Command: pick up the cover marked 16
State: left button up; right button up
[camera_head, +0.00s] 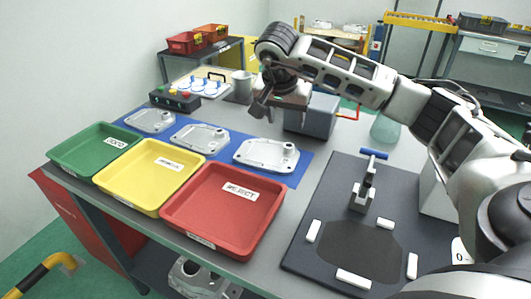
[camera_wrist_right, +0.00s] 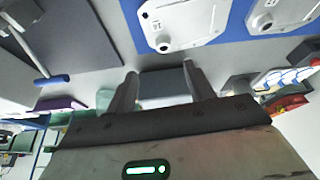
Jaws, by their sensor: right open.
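Three grey aluminium covers lie flat in a row on a blue mat (camera_head: 218,152): a left one (camera_head: 150,120), a middle one (camera_head: 202,138) and a right one (camera_head: 264,155). My left gripper is not in view.
Green (camera_head: 97,148), yellow (camera_head: 150,175) and red (camera_head: 222,208) trays line the front edge, the red one labelled REJECT. A dark board with a clamp fixture (camera_head: 362,195) lies at right.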

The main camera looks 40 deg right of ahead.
send_over(287, 148)
jog(key=s+a, duration=0.2)
notch_tip(287, 148, down, 7)
jog(key=shift+f, duration=0.1)
jog(key=shift+w+p+x, duration=0.1)
jog(key=shift+p+x, duration=0.3)
jog(key=shift+x, duration=1)
jog(key=shift+w+p+x, duration=0.15)
jog(key=shift+p+x, duration=0.2)
jog(key=shift+x, duration=1.05)
grip_shut()
